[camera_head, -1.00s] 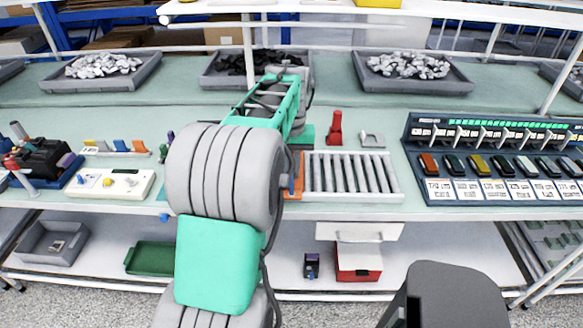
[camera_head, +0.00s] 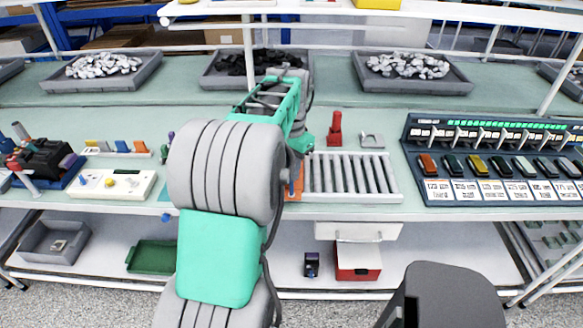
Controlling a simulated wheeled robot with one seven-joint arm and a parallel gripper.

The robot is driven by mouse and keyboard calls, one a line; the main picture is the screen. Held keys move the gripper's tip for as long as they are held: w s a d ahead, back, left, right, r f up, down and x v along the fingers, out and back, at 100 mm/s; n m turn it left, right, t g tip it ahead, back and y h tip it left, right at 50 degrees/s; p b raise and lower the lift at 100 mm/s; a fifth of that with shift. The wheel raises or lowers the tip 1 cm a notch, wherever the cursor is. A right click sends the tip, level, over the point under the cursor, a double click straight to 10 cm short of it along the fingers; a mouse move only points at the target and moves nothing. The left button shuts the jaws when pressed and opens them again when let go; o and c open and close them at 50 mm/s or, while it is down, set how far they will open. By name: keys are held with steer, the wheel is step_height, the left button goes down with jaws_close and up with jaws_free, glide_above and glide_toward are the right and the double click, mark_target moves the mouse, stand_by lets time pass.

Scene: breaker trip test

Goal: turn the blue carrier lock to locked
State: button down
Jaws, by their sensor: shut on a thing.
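A small blue piece (camera_head: 291,189) shows beside the orange left end (camera_head: 294,182) of the roller bed (camera_head: 350,178), just right of my arm's big grey joint. It may be the blue carrier lock, but it is mostly covered and I cannot tell its setting. My arm rises in front of the bench and its wrist bends down behind the grey joint, close to the roller bed's left end. My gripper's fingers are hidden behind my own arm, so I cannot see what they touch.
A breaker panel (camera_head: 492,135) with several coloured breakers stands at the right. A red part (camera_head: 335,130) and a grey bracket (camera_head: 371,140) sit behind the rollers. A cream box (camera_head: 115,184) lies at the left. Grey bins line the back, and a shelf overhangs the bench.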

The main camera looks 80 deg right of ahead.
steer(key=m, duration=0.5)
steer(key=shift+r+m+p, duration=0.1)
steer(key=shift+m+p, duration=0.2)
steer(key=shift+p, duration=0.05)
steer(key=shift+m, duration=2.1)
steer(key=shift+d, duration=0.1)
steer(key=c, duration=1.4)
jaws_free()
steer(key=shift+c, duration=0.2)
step_height(320, 180, up, 8)
steer(key=shift+f, duration=0.15)
